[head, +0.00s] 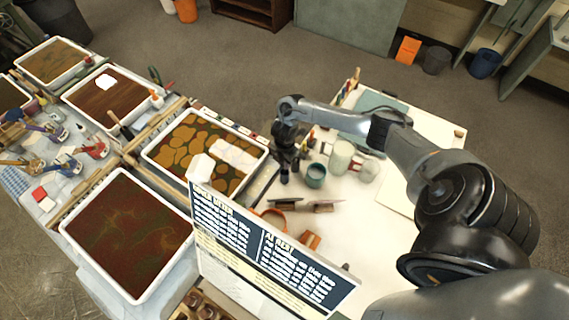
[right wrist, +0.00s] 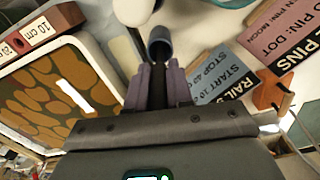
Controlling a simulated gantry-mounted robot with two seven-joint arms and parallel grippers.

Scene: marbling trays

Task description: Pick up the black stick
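My right gripper (head: 286,172) points down over the white table, just left of a teal cup (head: 316,174). In the right wrist view its two grey-purple fingers (right wrist: 160,82) stand close together with a dark strip between them. I cannot tell whether that strip is a black stick or the fingers' inner faces. A dark, hollow cylinder (right wrist: 160,46) shows just past the fingertips. A dark, thin-handled tool (head: 121,126) lies between the trays at the left; I cannot tell if it is the black stick. My left gripper is not in view.
A tray with orange-brown blobs (head: 150,158) is left of my right gripper; a dark red tray (head: 68,228) is nearer. An upright text sign (head: 262,240) stands in front. Jars (head: 341,157) and an orange item (head: 309,240) share the white table. Its right part is clearer.

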